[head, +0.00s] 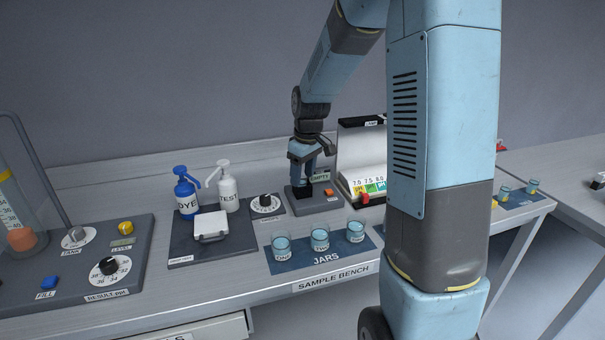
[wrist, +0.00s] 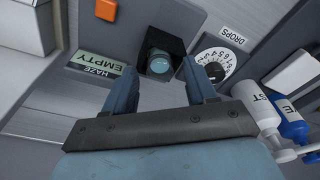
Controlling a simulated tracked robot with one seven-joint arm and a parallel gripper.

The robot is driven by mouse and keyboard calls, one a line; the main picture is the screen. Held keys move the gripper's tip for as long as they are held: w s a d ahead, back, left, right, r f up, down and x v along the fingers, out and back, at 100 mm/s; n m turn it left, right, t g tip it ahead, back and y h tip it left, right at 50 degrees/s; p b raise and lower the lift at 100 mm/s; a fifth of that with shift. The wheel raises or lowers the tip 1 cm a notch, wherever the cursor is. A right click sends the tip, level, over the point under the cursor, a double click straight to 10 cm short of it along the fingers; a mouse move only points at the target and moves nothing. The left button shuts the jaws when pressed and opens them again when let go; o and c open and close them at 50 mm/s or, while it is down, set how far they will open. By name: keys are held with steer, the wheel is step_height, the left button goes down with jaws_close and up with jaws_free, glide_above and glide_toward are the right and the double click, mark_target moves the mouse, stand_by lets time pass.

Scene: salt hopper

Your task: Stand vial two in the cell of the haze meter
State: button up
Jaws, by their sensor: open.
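The haze meter (head: 315,201) is a dark grey box on the bench with an orange button and a display reading EMPTY (wrist: 102,63). Its black square cell (wrist: 177,47) shows in the wrist view. A round glass vial with bluish contents (wrist: 159,65) is at the cell and looks seated in it, seen from above; I cannot read its label. My gripper (head: 304,174) is above the meter, its two blue fingers (wrist: 160,78) apart on either side of the vial, with gaps visible. In the head view the gripper hides the cell.
Three jars (head: 320,239) stand on the blue JARS mat in front. DYE (head: 187,194) and TEST (head: 228,191) bottles and a DROPS dial (wrist: 214,72) are left of the meter. A white-bodied device (head: 360,155) is close on its right. Small vials (head: 532,187) stand farther right.

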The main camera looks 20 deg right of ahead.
mark_target(307, 197)
step_height(307, 197, up, 12)
steer(key=s, duration=0.1)
steer(key=s+r+m+t, duration=0.2)
steer(key=s+m, duration=0.1)
steer(key=s, duration=1)
steer(key=s+r+m+t, duration=0.2)
steer(key=s+r+m, duration=0.1)
steer(key=s, duration=1.1)
steer(key=shift+m+h, duration=0.4)
